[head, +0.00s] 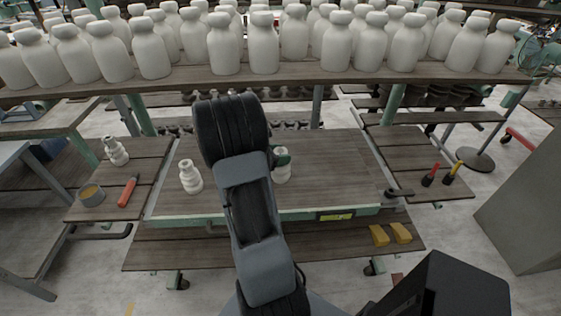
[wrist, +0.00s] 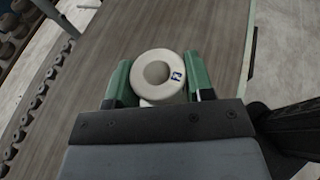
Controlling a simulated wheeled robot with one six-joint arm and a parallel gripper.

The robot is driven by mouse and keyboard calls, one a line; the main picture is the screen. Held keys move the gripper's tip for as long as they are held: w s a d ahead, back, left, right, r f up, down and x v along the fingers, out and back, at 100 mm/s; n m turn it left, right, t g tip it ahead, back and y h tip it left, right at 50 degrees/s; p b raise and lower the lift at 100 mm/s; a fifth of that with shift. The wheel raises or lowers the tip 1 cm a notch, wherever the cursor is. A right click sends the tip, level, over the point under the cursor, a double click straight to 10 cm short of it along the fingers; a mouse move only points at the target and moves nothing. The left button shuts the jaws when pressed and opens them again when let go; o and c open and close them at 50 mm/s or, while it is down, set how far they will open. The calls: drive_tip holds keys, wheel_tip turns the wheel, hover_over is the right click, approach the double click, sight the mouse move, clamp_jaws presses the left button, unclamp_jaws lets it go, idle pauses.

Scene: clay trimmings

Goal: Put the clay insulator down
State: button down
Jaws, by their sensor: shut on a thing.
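A white clay insulator (wrist: 169,88) sits between the two green fingers of my gripper (wrist: 160,84) in the wrist view, seen from above with its round hollow top and a small dark-and-white mark on the rim. My gripper is shut on it. In the head view the held insulator (head: 282,172) shows just right of my arm, over the wooden workbench (head: 330,165). My arm hides part of it, and I cannot tell whether its base touches the bench. A second white insulator (head: 190,178) stands upright on the bench, left of my arm.
A third insulator (head: 116,151), a grey pot (head: 91,195) and an orange-red tool (head: 128,191) are on the left side shelf. Two yellow blocks (head: 390,234) lie on the lower front board. Many white bottle shapes (head: 225,48) fill the upper shelf. The bench's right side is clear.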

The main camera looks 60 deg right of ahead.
drive_tip(key=shift+w+d+f+p, duration=0.1)
drive_tip(key=shift+d+f+p, duration=0.1)
drive_tip(key=shift+f, duration=0.4)
drive_tip(key=shift+d+f+p, duration=0.1)
drive_tip(key=shift+f+p, duration=0.05)
drive_tip(key=shift+f, duration=1.1)
drive_tip(key=shift+f, duration=0.2)
drive_tip(key=shift+c, duration=2.4)
unclamp_jaws()
drive_tip(key=shift+r, duration=0.1)
